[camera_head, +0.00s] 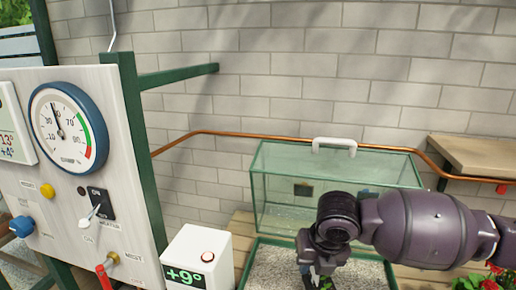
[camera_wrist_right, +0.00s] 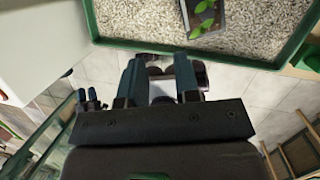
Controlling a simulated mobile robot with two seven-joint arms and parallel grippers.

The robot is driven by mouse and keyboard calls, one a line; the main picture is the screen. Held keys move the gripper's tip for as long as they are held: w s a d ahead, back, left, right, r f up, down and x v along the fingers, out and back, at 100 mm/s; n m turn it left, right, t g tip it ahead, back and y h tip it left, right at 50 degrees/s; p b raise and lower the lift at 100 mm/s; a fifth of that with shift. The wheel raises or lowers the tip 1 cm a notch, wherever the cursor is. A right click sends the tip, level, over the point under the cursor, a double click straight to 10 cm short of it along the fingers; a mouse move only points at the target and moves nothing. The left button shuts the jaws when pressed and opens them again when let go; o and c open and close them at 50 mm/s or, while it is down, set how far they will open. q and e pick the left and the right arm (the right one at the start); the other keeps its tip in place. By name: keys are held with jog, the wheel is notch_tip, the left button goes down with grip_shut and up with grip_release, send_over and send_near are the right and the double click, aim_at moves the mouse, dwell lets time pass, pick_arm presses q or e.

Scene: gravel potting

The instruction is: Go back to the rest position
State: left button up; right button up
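My right arm comes in from the right in the head view. My right gripper (camera_head: 318,282) points down over the gravel tray (camera_head: 250,262), and its tips are cut off by the lower picture edge. In the right wrist view the two teal fingers of this gripper (camera_wrist_right: 158,62) stand apart with nothing held between them. Beyond the fingers lies the tray's green rim (camera_wrist_right: 140,45). A dark square pot or block with green leaves (camera_wrist_right: 207,14) is on the gravel at the top.
A glass case (camera_head: 282,182) with a white handle (camera_head: 335,145) stands behind my right gripper. A white box reading +9° (camera_head: 205,258) stands left of the tray. A control panel with a round gauge (camera_head: 68,127) fills the left. Red flowers (camera_head: 488,282) are at lower right.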

jog(key=s+a+f+m+t+y, duration=0.1)
jog(key=s+a+f+m+y, duration=0.25)
jog(key=s+f+m, duration=0.7)
jog(key=s+d+f+m+h, duration=0.2)
jog(key=s+d+m+h, duration=0.1)
jog(key=s+d+m, duration=0.75)
jog(key=s+d+f+m+h, duration=0.3)
jog(key=s+d+m, duration=0.4)
jog(key=m, duration=0.7)
jog(key=w+f+t+y, duration=0.1)
jog(key=w+f+t, duration=0.6)
jog(key=f, duration=0.3)
jog(key=shift+d, duration=0.2)
